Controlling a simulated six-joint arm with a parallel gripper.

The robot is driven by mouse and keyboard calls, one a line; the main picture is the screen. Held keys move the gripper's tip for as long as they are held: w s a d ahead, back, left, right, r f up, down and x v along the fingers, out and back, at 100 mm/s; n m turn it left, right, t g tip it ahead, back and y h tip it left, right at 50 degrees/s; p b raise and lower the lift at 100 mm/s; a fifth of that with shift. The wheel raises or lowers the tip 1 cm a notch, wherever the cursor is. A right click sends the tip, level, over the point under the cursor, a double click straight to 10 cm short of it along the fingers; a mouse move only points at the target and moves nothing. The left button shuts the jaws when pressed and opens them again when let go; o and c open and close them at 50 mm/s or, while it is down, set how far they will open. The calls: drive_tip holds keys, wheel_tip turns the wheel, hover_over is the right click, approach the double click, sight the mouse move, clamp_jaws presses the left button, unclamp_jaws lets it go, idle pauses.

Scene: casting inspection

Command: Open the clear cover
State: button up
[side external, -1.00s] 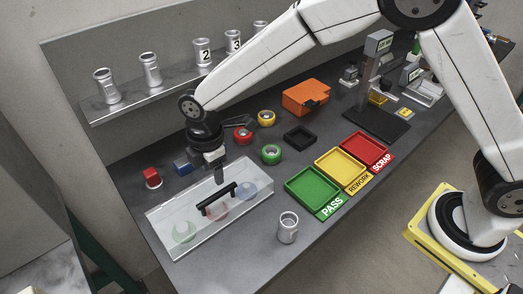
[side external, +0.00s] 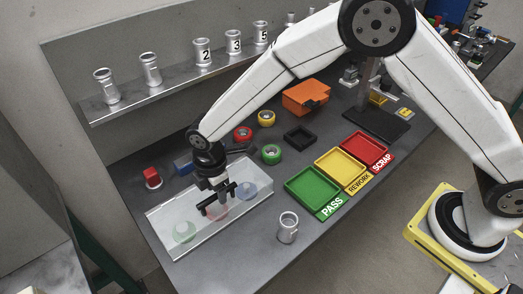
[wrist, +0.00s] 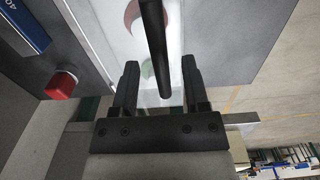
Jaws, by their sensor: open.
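The clear cover (side external: 168,220) is a long transparent box lid on the bench at the front left. It is closed over green, red and blue round spots that show through it. A black bar handle (side external: 207,207) runs along its top, and the handle also shows in the wrist view (wrist: 153,40). My gripper (side external: 216,194) is just above the handle in the side view. In the wrist view my gripper (wrist: 156,75) is open, with one finger on each side of the handle's line. I cannot tell whether the fingers touch the handle.
A metal cup (side external: 288,228) stands right of the cover. A red-topped block (side external: 152,177) and a blue block (side external: 183,165) lie behind it. A shelf (side external: 180,88) with metal castings runs along the back.

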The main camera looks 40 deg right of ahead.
drive_tip(key=shift+f, duration=0.3)
clamp_jaws()
idle(1.3)
